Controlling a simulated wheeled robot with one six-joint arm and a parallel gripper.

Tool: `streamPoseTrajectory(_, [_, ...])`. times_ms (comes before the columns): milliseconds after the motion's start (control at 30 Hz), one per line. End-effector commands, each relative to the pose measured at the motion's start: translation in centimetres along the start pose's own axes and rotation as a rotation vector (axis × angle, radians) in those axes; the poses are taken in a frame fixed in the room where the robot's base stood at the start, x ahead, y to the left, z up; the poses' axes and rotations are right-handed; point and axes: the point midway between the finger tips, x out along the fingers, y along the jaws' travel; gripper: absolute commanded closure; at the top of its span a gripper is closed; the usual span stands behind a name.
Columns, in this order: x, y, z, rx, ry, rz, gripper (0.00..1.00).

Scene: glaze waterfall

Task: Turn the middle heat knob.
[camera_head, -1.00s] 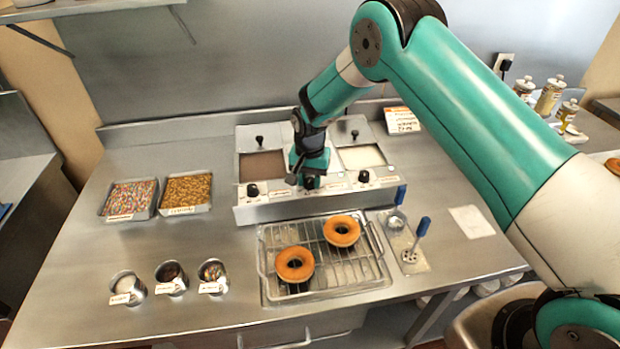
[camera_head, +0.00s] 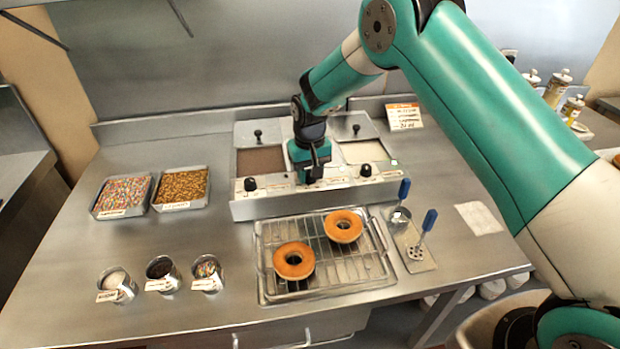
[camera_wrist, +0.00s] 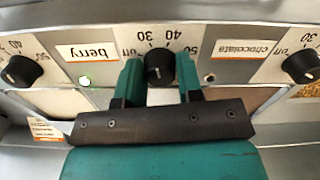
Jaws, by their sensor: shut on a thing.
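The middle heat knob (camera_wrist: 158,68) is black and round with a pale pointer line, set in a dial marked 30, 40, 50 and off. In the wrist view my gripper (camera_wrist: 159,80) has its two teal fingers on either side of this knob, shut on it.
The left knob (camera_head: 250,184) and right knob (camera_head: 365,170) flank my gripper. A small green light (camera_head: 394,161) shows by the right one. A rack (camera_head: 312,262) with two doughnuts stands in front. Blue-handled tools (camera_head: 428,220) stand right. Topping trays and cups are left.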

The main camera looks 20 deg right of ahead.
Motion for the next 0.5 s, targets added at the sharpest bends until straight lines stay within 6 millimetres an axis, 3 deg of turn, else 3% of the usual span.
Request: streamPoseTrajectory(500, [0.1,0.0,-0.08,-0.488,0.003,0.0,0.9])
